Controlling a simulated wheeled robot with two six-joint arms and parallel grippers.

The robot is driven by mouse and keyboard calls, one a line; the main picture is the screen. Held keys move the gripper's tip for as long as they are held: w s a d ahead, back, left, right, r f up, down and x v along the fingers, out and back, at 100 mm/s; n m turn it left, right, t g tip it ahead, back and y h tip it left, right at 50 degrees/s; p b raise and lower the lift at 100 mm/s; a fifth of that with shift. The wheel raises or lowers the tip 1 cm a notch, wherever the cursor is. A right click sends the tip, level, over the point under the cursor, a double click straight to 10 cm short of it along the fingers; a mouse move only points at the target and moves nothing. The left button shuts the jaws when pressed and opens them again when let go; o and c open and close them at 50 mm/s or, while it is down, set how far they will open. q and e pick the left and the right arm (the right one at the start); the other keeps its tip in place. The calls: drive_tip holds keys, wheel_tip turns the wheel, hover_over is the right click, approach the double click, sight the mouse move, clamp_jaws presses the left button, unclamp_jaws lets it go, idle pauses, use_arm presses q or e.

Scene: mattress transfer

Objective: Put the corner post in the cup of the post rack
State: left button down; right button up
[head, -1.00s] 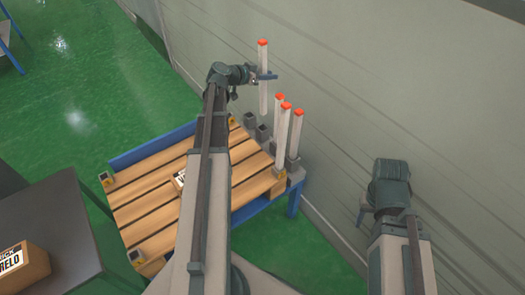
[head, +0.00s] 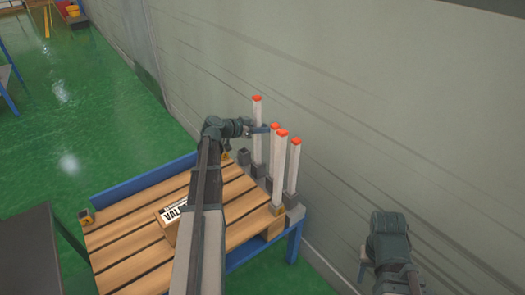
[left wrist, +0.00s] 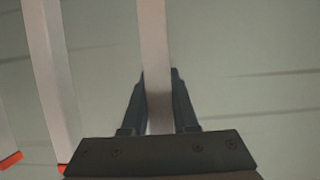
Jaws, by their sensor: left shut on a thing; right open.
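The corner post (head: 257,130), pale with a red top, is upright in my left gripper (head: 264,129). In the left wrist view, the post (left wrist: 155,50) runs between the two fingers of my left gripper (left wrist: 158,78), which are shut on it. The post's lower end is at a dark cup (head: 259,170) of the post rack (head: 293,214); I cannot tell how deep it sits. My right gripper (head: 362,264) is open and empty, low at the right, away from the rack.
Other red-topped posts (head: 295,165) stand upright close to the right. An empty-looking cup (head: 244,157) is just left of the held post. A slatted wooden pallet (head: 130,243) with a labelled box (head: 172,214) lies in front. A grey wall (head: 400,110) rises close behind.

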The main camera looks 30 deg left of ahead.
use_arm(q)
drive_tip(key=shift+f+b, duration=2.25)
drive_tip(key=shift+f, duration=0.65)
use_arm(e)
drive_tip(key=shift+f, duration=2.9)
use_arm(q)
drive_tip(key=shift+f, duration=0.15)
drive_tip(key=c, duration=0.7)
unclamp_jaws()
use_arm(e)
drive_tip(key=shift+f, duration=0.15)
use_arm(q)
drive_tip(key=shift+p+v, duration=2.25)
drive_tip(key=shift+v, duration=3.8)
use_arm(e)
drive_tip(key=shift+r, duration=2.45)
